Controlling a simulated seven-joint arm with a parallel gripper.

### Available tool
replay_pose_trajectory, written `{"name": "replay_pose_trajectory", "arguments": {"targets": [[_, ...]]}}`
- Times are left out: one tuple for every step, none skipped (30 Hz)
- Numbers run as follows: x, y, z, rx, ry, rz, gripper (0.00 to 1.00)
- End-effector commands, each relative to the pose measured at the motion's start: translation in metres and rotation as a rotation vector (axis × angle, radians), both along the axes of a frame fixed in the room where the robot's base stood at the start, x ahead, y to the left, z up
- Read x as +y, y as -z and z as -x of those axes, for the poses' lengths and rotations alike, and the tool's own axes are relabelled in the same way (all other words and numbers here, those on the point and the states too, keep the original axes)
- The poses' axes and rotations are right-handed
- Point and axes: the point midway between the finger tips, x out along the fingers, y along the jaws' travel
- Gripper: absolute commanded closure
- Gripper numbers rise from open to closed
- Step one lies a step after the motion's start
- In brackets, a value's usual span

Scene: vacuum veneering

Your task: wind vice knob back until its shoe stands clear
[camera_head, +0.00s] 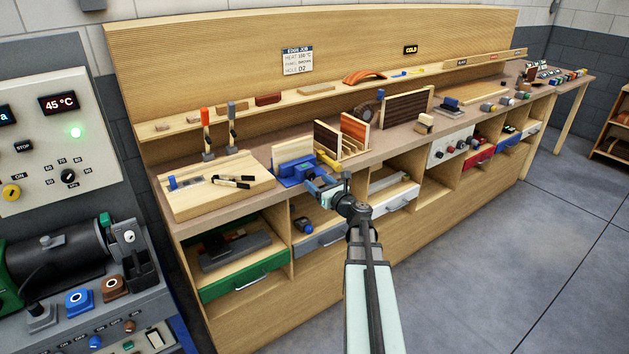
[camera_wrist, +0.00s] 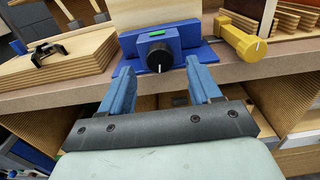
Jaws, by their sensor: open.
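The blue vice (camera_head: 295,170) stands at the front edge of the bench and holds a pale board (camera_head: 292,151) upright behind it. In the wrist view the vice (camera_wrist: 184,37) fills the top middle, with its round black knob (camera_wrist: 158,57) facing me; a white line on the knob points about straight down. A small green mark (camera_wrist: 156,33) sits above the knob. My gripper (camera_wrist: 157,76) is open, its two blue fingers to the lower left and lower right of the knob, apart from it. I cannot make out the shoe or any gap at the board.
A yellow clamp-like tool (camera_wrist: 244,40) lies right of the vice. A wooden board with black-handled tools (camera_head: 222,186) is at left. Upright dark and red panels (camera_head: 355,130) stand in a rack at right. Open drawers (camera_head: 240,285) jut out below the bench edge.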

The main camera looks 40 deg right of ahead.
Motion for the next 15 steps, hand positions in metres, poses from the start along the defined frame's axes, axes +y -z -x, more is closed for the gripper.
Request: {"name": "replay_pose_trajectory", "arguments": {"targets": [[-0.001,0.0,-0.009,0.0,0.0,0.0,0.37],[-0.001,0.0,-0.012,0.0,0.0,0.0,0.37],[-0.001,0.0,-0.015,0.0,0.0,0.0,0.37],[-0.001,0.0,-0.018,0.0,0.0,0.0,0.37],[-0.001,0.0,-0.02,0.0,0.0,0.0,0.37],[-0.001,0.0,-0.022,0.0,-0.001,0.0,0.37],[0.0,0.0,-0.023,0.0,-0.001,0.0,0.37],[0.0,0.0,-0.025,0.0,0.0,0.0,0.37],[0.0,0.0,-0.026,0.0,0.0,0.0,0.37],[0.0,0.0,-0.026,0.0,0.0,0.0,0.37],[0.0,0.0,-0.026,0.0,0.0,0.0,0.37],[0.0,0.0,-0.027,0.0,0.0,0.0,0.37],[0.0,0.0,-0.027,0.0,0.0,0.0,0.37],[0.0,0.0,-0.027,0.0,0.0,0.0,0.37],[0.0,0.0,-0.027,0.0,0.0,0.0,0.37]]}}
